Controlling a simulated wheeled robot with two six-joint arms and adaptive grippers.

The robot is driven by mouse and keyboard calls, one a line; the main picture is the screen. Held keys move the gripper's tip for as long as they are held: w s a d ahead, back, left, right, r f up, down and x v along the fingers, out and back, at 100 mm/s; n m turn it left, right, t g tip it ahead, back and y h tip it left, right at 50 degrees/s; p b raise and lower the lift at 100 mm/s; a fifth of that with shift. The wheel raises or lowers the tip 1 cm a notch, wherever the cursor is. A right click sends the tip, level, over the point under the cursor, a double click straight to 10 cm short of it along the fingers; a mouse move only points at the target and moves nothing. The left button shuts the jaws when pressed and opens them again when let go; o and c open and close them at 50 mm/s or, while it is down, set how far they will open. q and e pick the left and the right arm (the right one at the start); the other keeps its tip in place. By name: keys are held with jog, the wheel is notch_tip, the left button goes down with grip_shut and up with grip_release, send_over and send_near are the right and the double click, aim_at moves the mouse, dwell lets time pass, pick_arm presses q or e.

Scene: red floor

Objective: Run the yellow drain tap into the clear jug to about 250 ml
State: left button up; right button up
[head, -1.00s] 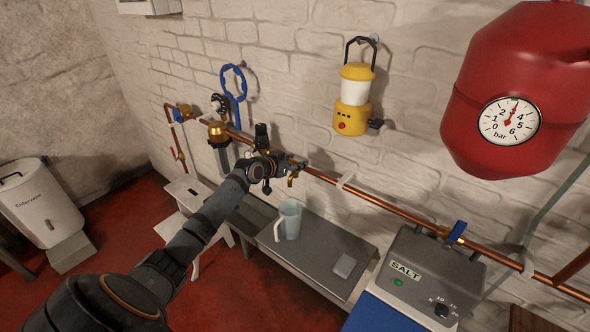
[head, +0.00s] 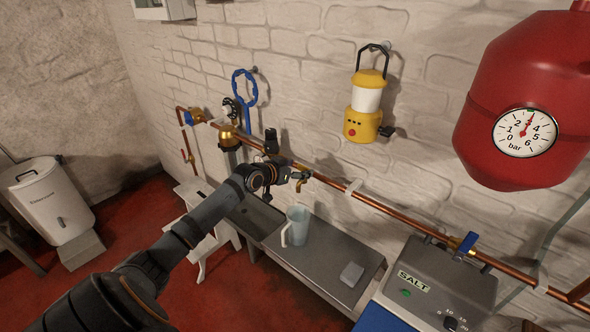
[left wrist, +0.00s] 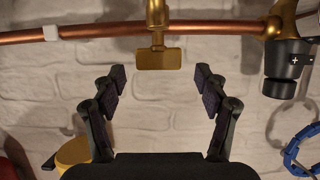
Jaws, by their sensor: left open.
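The yellow drain tap (head: 302,180) hangs from the copper pipe on the wall. In the left wrist view its flat yellow handle (left wrist: 158,59) is at the top middle, below the pipe. My left gripper (left wrist: 160,78) is open, its two fingers spread either side of the handle's line and apart from it. In the head view the left gripper (head: 297,176) is beside the tap and partly covers it. The clear jug (head: 299,224) stands upright on the grey bench below the tap, handle to the left. Its contents cannot be made out. My right gripper is not in view.
The grey bench (head: 327,254) carries a small grey block (head: 352,274). A salt unit (head: 435,282) stands to its right. A yellow lantern (head: 366,108), a blue ring wrench (head: 245,88) and a red vessel (head: 540,85) are on the wall. A brass-topped filter (head: 228,138) is left of the tap.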

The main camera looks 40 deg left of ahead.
pick_arm(q)
jog(key=v, duration=0.3)
jog(key=shift+a+f, duration=0.1)
jog(key=shift+s+r, duration=0.25)
jog(key=shift+s, duration=0.2)
